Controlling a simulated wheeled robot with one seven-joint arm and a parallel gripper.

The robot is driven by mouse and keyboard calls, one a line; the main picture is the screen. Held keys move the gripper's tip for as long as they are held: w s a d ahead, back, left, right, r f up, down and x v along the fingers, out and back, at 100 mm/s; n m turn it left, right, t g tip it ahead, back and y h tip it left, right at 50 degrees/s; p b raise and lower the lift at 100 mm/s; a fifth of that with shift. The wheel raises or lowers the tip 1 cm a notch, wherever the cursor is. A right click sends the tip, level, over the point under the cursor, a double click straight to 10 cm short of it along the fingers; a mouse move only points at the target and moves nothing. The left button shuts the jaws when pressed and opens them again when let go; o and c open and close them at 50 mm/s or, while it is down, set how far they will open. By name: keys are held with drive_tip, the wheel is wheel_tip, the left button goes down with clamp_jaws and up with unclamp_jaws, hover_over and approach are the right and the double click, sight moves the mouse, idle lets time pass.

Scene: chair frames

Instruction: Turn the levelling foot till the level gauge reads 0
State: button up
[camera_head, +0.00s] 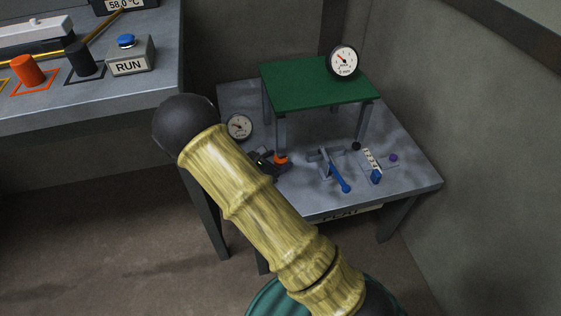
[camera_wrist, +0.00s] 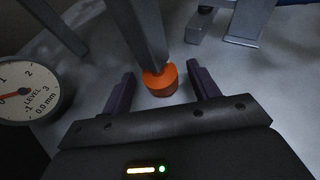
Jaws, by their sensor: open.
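The orange levelling foot (camera_wrist: 160,80) sits at the bottom of a grey leg (camera_wrist: 140,30) of the green-topped stand (camera_head: 315,85). In the head view the foot (camera_head: 281,159) is at the stand's near left corner. My gripper (camera_wrist: 160,78) is open, its dark fingers on either side of the foot with gaps showing; it also shows in the head view (camera_head: 268,161), partly hidden by my arm. The level gauge (camera_wrist: 28,92), at the left of the wrist view, is marked LEVEL and 0.0 mm. Its red needle points left, close to where 0 falls; the picture edge cuts the dial.
A second dial (camera_head: 342,61) stands on the green top. A blue-handled tool (camera_head: 339,177) and a small blue part (camera_head: 376,176) lie to the right on the grey table (camera_head: 415,185). A bench with a RUN button box (camera_head: 130,60) is at upper left. Walls close in behind and right.

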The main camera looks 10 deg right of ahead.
drive_tip(key=shift+x, duration=1.1)
drive_tip(key=shift+c, duration=0.2)
drive_tip(key=c, duration=0.9)
drive_tip(key=shift+f+n+t+y+b, duration=0.1)
drive_tip(key=shift+n+t+y+b, duration=0.35)
drive_tip(key=shift+b, duration=0.2)
drive_tip(key=n+t+y+b, duration=0.2)
drive_tip(key=n+y+b, duration=0.1)
drive_tip(key=shift+f+n+t, duration=0.1)
drive_tip(key=shift+n+t, duration=0.15)
drive_tip(key=shift+n+t+y+b, duration=0.9)
drive_tip(key=shift+n+y+b, duration=0.35)
drive_tip(key=shift+n+y, duration=0.5)
drive_tip(key=shift+r, duration=0.2)
